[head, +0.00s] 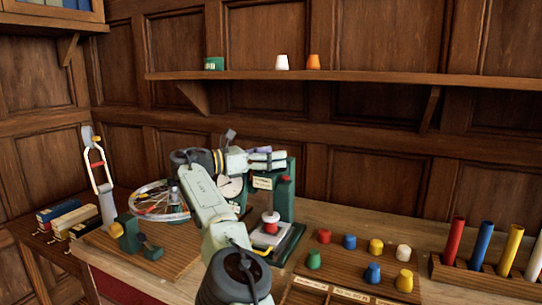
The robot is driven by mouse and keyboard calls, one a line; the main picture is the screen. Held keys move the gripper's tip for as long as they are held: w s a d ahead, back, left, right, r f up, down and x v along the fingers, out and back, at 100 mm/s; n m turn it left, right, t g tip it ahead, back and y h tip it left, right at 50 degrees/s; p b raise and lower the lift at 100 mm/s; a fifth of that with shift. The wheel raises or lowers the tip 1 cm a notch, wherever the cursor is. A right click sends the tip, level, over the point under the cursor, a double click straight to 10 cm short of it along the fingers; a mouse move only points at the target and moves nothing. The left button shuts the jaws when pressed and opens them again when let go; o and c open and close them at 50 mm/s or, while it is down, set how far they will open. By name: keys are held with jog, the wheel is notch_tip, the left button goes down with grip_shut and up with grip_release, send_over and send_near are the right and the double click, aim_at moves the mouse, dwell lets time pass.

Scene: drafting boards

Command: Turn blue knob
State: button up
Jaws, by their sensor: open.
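Two blue knobs stand on the wooden board to the right of my arm. One blue knob (349,241) is in the back row between a red and a yellow one. The other blue knob (373,273) is in the front row between a green and a yellow one. My gripper (283,157) is open, with its fingers pointing right. In the picture it is above and left of both blue knobs, in front of a green device (283,200). It appears apart from both knobs. I see nothing held between the fingers.
Red (323,236), green (313,260), yellow (376,246) and white (403,252) knobs crowd the blue ones. A rack of colored cylinders (485,278) is at the right. A wall shelf (380,77) runs above. Some bare bench lies behind the knobs.

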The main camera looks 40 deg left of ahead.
jog(key=shift+s, duration=0.1)
jog(key=v, duration=0.7)
jog(key=shift+s+a, duration=0.1)
jog(key=shift+s, duration=0.05)
